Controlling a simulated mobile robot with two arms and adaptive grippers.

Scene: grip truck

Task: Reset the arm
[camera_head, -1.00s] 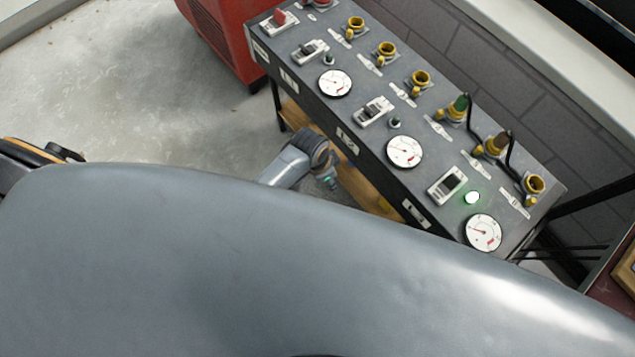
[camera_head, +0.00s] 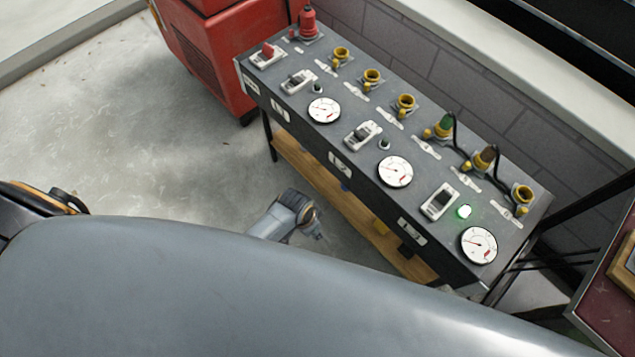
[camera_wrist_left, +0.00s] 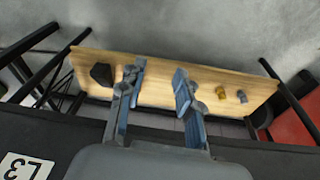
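My left gripper (camera_wrist_left: 157,88) shows in the left wrist view with its two blue-grey fingers apart and nothing between them. It is over a wooden shelf (camera_wrist_left: 225,80), close to the dark front of the control panel. In the head view a grey arm link of mine (camera_head: 285,214) is beside the panel's front edge; I cannot tell which arm it belongs to, and no fingers can be made out. The control panel (camera_head: 350,100) has gauges, switches and yellow sockets. Green (camera_head: 445,124) and brown (camera_head: 486,156) plugs with black cables are at the sockets. My right gripper is not seen.
A red cabinet (camera_head: 215,60) stands at the panel's far left end. A lit green lamp (camera_head: 463,211) is near the right gauge. A black block (camera_wrist_left: 102,74) and small yellow piece (camera_wrist_left: 221,92) lie on the shelf. The concrete floor (camera_head: 110,120) at left is clear.

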